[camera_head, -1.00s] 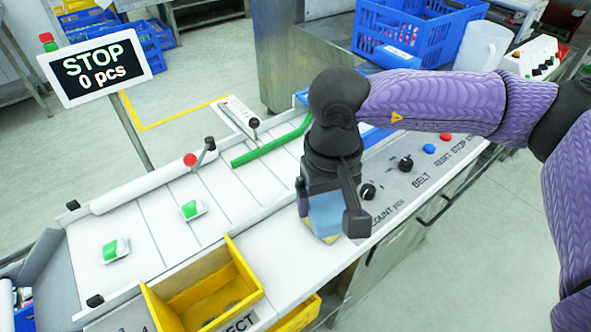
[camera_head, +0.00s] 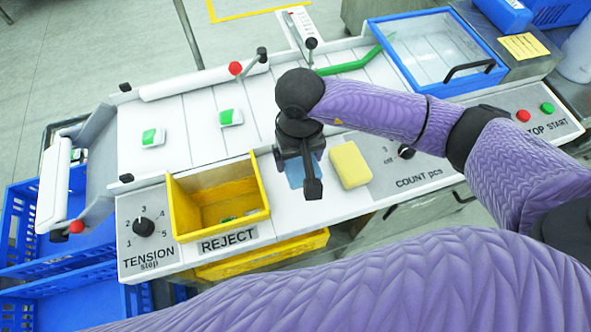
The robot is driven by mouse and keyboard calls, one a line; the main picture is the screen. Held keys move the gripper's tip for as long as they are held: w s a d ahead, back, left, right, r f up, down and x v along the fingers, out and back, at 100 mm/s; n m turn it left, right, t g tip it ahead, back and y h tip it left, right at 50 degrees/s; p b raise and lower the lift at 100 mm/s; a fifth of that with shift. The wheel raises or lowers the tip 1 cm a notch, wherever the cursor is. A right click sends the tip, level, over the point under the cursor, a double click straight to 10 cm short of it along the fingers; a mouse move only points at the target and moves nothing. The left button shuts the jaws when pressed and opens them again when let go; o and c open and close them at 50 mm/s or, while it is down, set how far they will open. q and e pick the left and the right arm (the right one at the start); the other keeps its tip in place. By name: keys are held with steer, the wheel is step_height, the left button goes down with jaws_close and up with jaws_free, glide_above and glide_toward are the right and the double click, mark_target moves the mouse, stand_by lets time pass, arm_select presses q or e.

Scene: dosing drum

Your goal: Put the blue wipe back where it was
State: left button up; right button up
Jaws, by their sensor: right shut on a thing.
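The blue wipe (camera_head: 294,174) shows as a small light-blue patch between the jaws of my right gripper (camera_head: 306,176). The gripper is shut on it and points down over the white strip between the yellow reject bin and a yellow sponge-like block (camera_head: 350,165). Most of the wipe is hidden by the gripper; I cannot tell whether it touches the surface. My left gripper is out of view.
The yellow reject bin (camera_head: 262,212) is close on the left, with small pieces inside. The COUNT knob (camera_head: 405,151) is right of the block. Two green-and-white packets (camera_head: 231,118) lie on the belt. A blue-framed clear cover (camera_head: 497,76) stands at the back right.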

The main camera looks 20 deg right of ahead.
step_height(320, 180, down, 8)
steer(key=shift+a+r+b, duration=0.1)
steer(key=shift+b, duration=0.65)
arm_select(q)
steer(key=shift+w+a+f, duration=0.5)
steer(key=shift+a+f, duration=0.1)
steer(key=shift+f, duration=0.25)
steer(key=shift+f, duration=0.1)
arm_select(e)
steer(key=o, duration=0.8)
steer(key=shift+o, duration=0.6)
steer(key=shift+r, duration=0.2)
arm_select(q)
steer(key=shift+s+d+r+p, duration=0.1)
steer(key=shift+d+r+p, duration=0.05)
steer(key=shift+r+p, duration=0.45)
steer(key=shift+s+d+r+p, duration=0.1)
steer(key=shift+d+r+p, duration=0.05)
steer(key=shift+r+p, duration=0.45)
arm_select(e)
step_height(320, 180, up, 12)
steer(key=shift+f, duration=0.1)
